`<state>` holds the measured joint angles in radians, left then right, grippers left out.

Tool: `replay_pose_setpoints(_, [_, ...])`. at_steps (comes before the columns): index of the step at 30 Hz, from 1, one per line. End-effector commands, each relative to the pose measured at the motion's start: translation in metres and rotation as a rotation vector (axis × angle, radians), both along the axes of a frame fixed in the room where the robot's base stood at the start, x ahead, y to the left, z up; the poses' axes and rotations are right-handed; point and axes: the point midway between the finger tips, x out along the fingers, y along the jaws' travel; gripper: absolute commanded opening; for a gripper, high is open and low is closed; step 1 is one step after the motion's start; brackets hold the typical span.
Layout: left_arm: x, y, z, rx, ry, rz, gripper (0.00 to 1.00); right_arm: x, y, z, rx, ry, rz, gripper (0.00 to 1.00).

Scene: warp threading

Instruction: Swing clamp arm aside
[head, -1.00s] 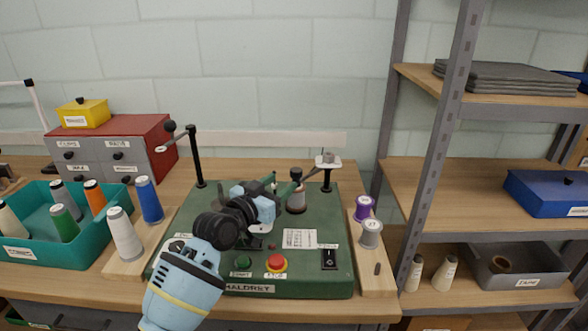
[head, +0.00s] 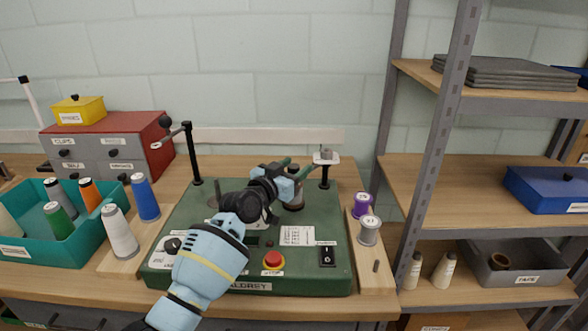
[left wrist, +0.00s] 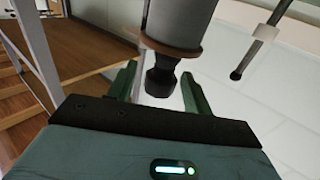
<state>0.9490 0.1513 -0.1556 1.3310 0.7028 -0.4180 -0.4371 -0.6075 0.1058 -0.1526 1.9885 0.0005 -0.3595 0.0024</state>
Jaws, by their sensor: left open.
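The green machine (head: 315,270) stands on the bench. At its back left, a black post (head: 192,155) carries a short arm (head: 172,133) reaching toward the left front. At its back right, another black post (head: 325,177) carries a pale plate (head: 327,157). I cannot tell for sure which is the clamp arm. My left gripper (head: 293,168) is open over the middle back of the machine, at a grey spool (head: 296,197) that it partly hides. In the left wrist view, a black knob (left wrist: 160,80) under a brown flange sits between the open green fingers. My right gripper is not in view.
Purple (head: 362,205) and grey (head: 369,231) spools stand to the machine's right. A teal bin (head: 88,238) of thread cones and a red-topped drawer box (head: 110,145) are on the left. A metal shelf (head: 436,165) rises at the right. A red button (head: 273,260) sits on the machine's front.

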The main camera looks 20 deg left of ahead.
Motion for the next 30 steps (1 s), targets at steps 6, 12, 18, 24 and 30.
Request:
replay_pose_setpoints(6, [-0.0001,-0.0002,0.0002,0.000,0.000,0.000,0.49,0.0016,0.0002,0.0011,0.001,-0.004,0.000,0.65])
replay_pose_setpoints(12, [-0.0001,-0.0001,0.0002,0.000,0.000,0.000,0.23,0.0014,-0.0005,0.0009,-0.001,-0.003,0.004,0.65])
replay_pose_setpoints(18, [-0.0002,0.0001,0.0001,0.000,0.000,0.000,0.00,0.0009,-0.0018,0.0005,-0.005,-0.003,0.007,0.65])
replay_pose_setpoints(24, [0.0000,-0.0003,-0.0001,0.000,0.000,0.000,0.00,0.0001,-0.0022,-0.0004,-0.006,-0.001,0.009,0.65])
replay_pose_setpoints(30, [0.0023,-0.0045,-0.0006,-0.001,0.001,0.000,0.00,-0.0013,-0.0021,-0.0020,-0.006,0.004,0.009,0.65])
